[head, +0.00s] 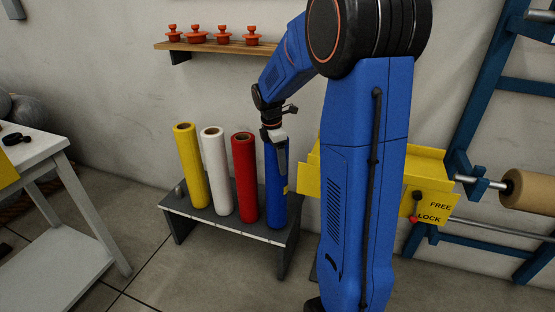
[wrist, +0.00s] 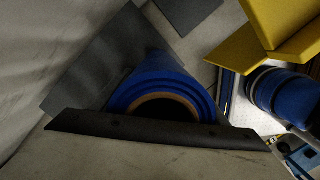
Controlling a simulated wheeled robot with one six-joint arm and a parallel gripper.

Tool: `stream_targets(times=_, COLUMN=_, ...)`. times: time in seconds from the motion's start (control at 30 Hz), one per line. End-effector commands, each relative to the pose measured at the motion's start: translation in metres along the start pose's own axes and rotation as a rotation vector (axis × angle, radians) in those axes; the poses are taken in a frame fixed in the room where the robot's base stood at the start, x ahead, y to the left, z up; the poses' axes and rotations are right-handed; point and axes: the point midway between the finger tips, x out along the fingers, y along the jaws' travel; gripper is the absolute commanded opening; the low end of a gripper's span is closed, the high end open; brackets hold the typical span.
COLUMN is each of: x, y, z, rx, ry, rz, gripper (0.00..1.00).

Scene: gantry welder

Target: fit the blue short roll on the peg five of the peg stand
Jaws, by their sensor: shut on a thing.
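The blue roll (head: 275,190) stands upright at the right end of the grey peg stand (head: 222,227). In the wrist view the blue roll (wrist: 155,84) shows its rim and brown core. My gripper (head: 278,138) is shut on the top of the blue roll, with one finger down its side. In the wrist view a dark gripper bar (wrist: 160,131) crosses the roll's near end. The roll's foot appears at the stand's top; I cannot tell whether it rests fully there. The peg under it is hidden.
Yellow (head: 191,165), white (head: 216,170) and red (head: 244,178) rolls stand in a row left of the blue one. A short bare peg (head: 180,188) shows at the stand's left end. A yellow lock box (head: 430,201) is at right, a white table (head: 38,160) at left.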

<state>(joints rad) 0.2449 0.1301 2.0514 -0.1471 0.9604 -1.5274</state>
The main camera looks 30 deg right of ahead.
Motion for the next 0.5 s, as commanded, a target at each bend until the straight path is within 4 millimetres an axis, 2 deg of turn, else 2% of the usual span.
stream_targets(times=0.5, x=0.0082, y=0.0008, z=-0.0009, rx=0.000, ry=0.000, rz=0.003, gripper=0.05)
